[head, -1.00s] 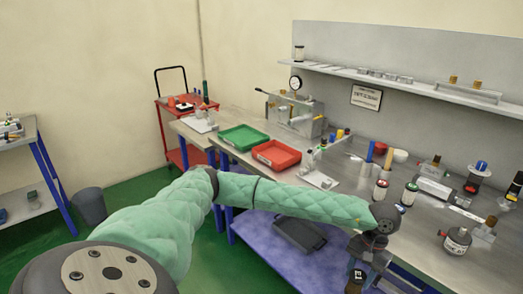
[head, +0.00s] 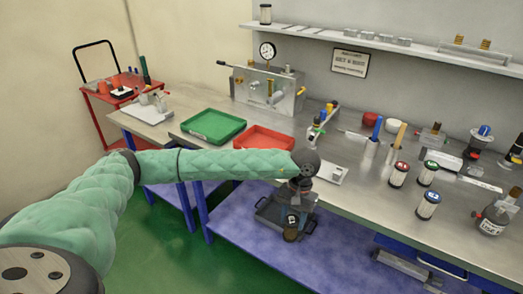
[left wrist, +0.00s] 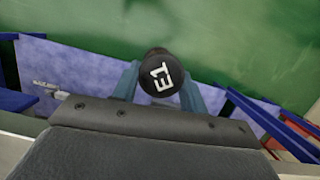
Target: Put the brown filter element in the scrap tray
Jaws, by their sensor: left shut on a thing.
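My left gripper (head: 291,217) is shut on the filter element (head: 291,235), whose lower part looks brown in the head view. In the left wrist view its black end cap (left wrist: 162,73) marked E1 shows between the two fingers (left wrist: 158,92). The gripper holds it in front of the bench, and in the picture it overlaps a dark tray (head: 267,212) on the blue lower shelf. A green tray (head: 213,126) and a red tray (head: 264,139) lie on the bench top. I read no label on any tray. My right gripper is not in view.
Several capped canisters (head: 399,174) stand on the bench (head: 365,210) to the right. A test unit with a gauge (head: 268,88) stands at the back. The blue shelf (head: 240,232) is clear left of the dark tray. A red trolley (head: 105,112) stands far left.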

